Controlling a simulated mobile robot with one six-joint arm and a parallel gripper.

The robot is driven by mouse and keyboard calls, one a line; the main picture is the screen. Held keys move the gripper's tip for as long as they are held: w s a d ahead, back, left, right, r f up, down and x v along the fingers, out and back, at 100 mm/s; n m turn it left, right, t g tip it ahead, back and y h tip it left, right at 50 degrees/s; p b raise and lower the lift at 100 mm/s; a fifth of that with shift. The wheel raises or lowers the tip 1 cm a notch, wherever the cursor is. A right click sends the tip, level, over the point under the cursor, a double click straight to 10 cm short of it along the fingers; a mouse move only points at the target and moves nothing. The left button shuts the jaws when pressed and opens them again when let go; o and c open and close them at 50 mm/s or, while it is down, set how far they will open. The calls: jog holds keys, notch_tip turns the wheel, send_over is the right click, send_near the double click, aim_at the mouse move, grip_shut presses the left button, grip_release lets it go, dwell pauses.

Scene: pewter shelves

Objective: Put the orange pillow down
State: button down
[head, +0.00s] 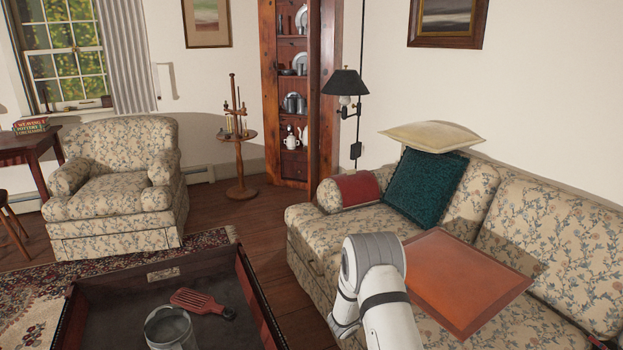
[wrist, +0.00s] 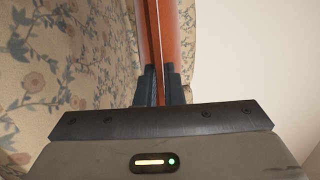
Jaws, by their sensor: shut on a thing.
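The orange pillow (head: 467,281) is a flat square in the head view, over the seat of the floral sofa (head: 557,238). I cannot tell whether it touches the seat. In the wrist view, my gripper (wrist: 161,84) is shut on the edge of the pillow (wrist: 174,42), with a dark finger on each side. In the head view my white arm reaches toward the pillow's left side, and the gripper itself is hidden.
A teal pillow (head: 426,187), a cream pillow (head: 432,136) and a red pillow (head: 358,189) are at the sofa's far end.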

jog(key=s+a+r+n+t+y, duration=0.85)
jog(key=s+a+r+y, duration=0.2)
jog(key=a+r, duration=0.35)
notch_tip(320, 180, up, 20)
jog(key=p, duration=2.1)
jog(key=shift+w+a+f, duration=0.25)
jog(key=shift+w+a, duration=0.05)
